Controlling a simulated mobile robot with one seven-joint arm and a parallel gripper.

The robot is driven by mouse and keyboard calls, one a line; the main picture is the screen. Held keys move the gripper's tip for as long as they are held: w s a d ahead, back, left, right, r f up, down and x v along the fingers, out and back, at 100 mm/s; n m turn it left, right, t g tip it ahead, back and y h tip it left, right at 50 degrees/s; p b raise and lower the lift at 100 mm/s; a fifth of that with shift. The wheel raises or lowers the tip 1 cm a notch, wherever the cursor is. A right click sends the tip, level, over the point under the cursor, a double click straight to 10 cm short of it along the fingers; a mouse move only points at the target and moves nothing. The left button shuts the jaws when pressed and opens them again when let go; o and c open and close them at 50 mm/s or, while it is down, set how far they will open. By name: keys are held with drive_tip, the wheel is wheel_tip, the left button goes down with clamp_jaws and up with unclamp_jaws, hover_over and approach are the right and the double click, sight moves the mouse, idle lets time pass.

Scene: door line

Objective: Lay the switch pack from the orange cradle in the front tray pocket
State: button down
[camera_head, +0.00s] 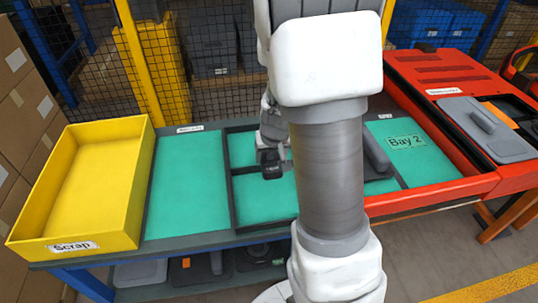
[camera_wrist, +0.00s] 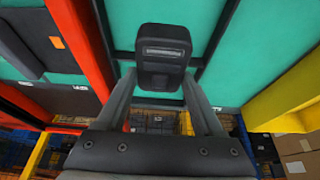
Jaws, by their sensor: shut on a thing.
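The switch pack, a dark block with a pale slotted strip, is between the fingers of my gripper (camera_wrist: 161,82) in the wrist view (camera_wrist: 163,65). My gripper (camera_head: 271,146) is shut on it. In the head view, the pack (camera_head: 271,163) is over the dark-framed tray (camera_head: 233,190) with green floors. It overlaps the line of the crossbar between the rear pocket (camera_head: 243,149) and the front pocket (camera_head: 262,204). I cannot tell its height above the tray. The orange cradle is not clearly identifiable; a small orange patch (camera_head: 500,114) shows at right.
A yellow Scrap bin (camera_head: 90,200) stands at left, beside a bare green mat (camera_head: 186,185). At right are a green Bay 2 area (camera_head: 425,165), a red-orange housing (camera_head: 440,72) and a grey handled plate (camera_head: 488,130). My arm hides part of the bench. Mesh fencing stands behind.

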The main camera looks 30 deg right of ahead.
sight(273, 171)
wheel_tip(273, 171, down, 11)
drive_tip(key=b, duration=0.9)
drive_tip(key=shift+f+b, duration=0.2)
drive_tip(key=shift+b, duration=0.2)
drive_tip(key=shift+f+b, duration=0.6)
drive_tip(key=shift+b, duration=0.05)
unclamp_jaws()
drive_tip(key=p+v, duration=1)
drive_tip(key=v, duration=0.6)
drive_tip(key=shift+p+v, duration=0.7)
drive_tip(key=shift+v, duration=0.1)
